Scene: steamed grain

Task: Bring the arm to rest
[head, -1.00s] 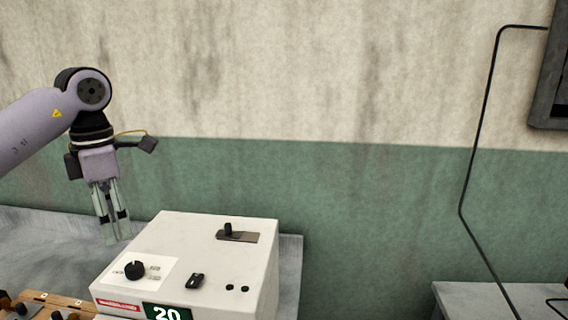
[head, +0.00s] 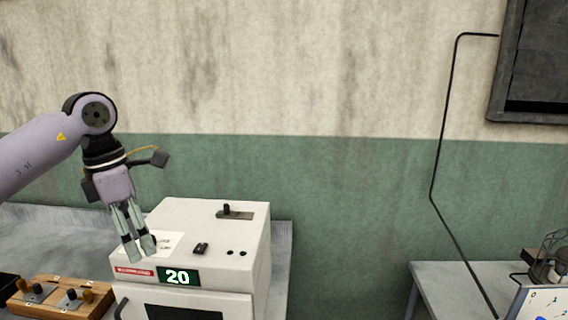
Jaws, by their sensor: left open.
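My left arm comes in from the left in the head view. Its gripper (head: 141,250) points down, with its fingers in front of the upper left part of a white machine (head: 210,225). The gripper is open with nothing between its fingers. I cannot tell how far the fingertips are from the machine. My right gripper is not in view.
The machine bears a green "20" label (head: 178,277) and stands on a grey counter (head: 45,232). A wooden box with knobs (head: 62,293) is at the lower left. A grey table (head: 437,275) at the right holds a fan-like object (head: 548,262). A dark cable (head: 436,150) runs down the wall.

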